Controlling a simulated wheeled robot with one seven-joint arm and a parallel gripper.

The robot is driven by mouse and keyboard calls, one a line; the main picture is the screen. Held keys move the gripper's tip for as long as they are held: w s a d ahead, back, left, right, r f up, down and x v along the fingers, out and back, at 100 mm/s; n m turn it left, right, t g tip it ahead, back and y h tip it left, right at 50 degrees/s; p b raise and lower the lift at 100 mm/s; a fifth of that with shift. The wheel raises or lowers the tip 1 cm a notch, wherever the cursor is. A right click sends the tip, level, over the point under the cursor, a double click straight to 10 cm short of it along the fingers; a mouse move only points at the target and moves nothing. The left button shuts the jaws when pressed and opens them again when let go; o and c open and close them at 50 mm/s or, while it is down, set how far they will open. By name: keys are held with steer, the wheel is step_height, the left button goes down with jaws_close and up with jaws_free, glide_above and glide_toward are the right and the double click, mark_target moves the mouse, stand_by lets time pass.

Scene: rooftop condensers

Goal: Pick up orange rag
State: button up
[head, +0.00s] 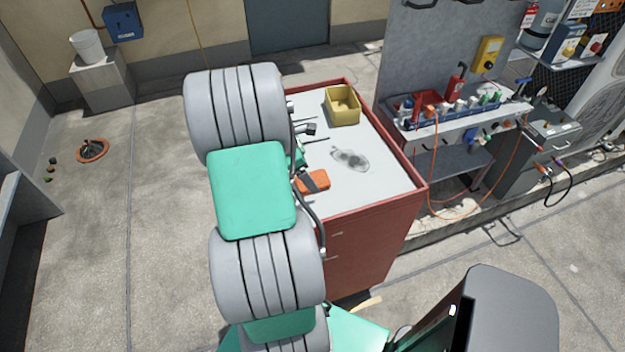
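An orange item with a dark band across it (313,183) lies on the light top of the red tool cart, near its left edge. It may be the orange rag, folded, but it is too small to be sure. My grey and green arm stands in front of the cart's left side and hides part of its top.
The red cart (372,235) also bears a yellow bin (342,106), a dark stain and small dark tools. A workbench (455,122) with bottles stands right. An orange-rimmed round item (93,151) lies on the floor left. A white bucket (87,46) stands behind. The left floor is mostly clear.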

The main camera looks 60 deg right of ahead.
steer(key=x, duration=0.3)
steer(key=shift+d+p, duration=0.1)
steer(key=shift+p, duration=0.25)
steer(key=shift+d+f, duration=0.1)
steer(key=shift+f, duration=0.25)
steer(key=shift+f, duration=0.15)
steer(key=c, duration=1.4)
steer(key=shift+c, duration=0.2)
steer(key=shift+r, duration=0.45)
step_height(320, 180, up, 3)
steer(key=shift+s+r+b, duration=0.15)
steer(key=shift+s+b, duration=0.05)
steer(key=shift+b, duration=0.6)
steer(key=s+a+r+b, duration=0.1)
steer(key=s+a+r, duration=0.8)
steer(key=a, duration=0.1)
steer(key=shift+s+b, duration=0.3)
steer(key=shift+s, duration=0.05)
